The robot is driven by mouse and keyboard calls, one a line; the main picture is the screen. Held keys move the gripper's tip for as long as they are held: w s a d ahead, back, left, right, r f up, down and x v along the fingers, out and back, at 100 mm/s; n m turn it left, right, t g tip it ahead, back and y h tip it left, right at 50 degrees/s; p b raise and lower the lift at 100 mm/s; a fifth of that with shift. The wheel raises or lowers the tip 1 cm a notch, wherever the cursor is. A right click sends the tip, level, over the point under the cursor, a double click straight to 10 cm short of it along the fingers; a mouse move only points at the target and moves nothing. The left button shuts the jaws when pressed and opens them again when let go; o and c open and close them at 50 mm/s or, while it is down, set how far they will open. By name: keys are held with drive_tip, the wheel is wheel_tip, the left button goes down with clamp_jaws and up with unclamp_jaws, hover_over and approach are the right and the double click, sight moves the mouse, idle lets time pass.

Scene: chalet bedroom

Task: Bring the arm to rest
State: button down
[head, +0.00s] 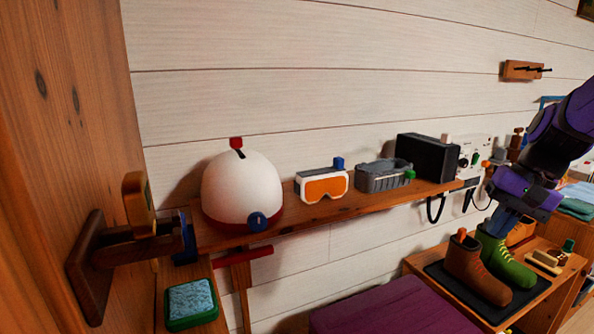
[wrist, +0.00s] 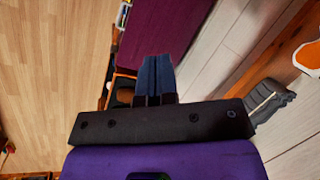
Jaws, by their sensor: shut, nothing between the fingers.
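My purple arm comes in from the right edge of the head view. My gripper (head: 502,222) points down there, in front of or above the green boot (head: 506,258); I cannot tell how far apart they are. In the wrist view my gripper (wrist: 154,75) shows two blue fingers side by side, shut and empty. The brown boot (head: 473,268) stands left of the green one on a dark mat. Part of the green boot is hidden behind the fingers.
A wall shelf (head: 290,218) holds a white helmet (head: 230,185), orange goggles (head: 325,188), a grey basket (head: 378,178) and a black box (head: 428,158). A purple-topped bench (head: 390,308) stands below. Wooden floor (wrist: 50,70) is open at left in the wrist view.

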drive_tip(key=s+a+r+n+t+h, duration=0.2)
drive_tip(key=s+a+r+n, duration=0.1)
drive_tip(key=s, duration=0.4)
drive_tip(key=s+a+r+n+t+h, duration=0.1)
drive_tip(key=s+a+r+n+t, duration=0.1)
drive_tip(key=s, duration=0.5)
drive_tip(key=shift+s+a+r+n+t+h, duration=0.15)
drive_tip(key=shift+a+r+n+t+h, duration=0.2)
drive_tip(key=shift+a+r, duration=0.55)
drive_tip(key=shift+d+r, duration=0.2)
drive_tip(key=shift+d, duration=0.05)
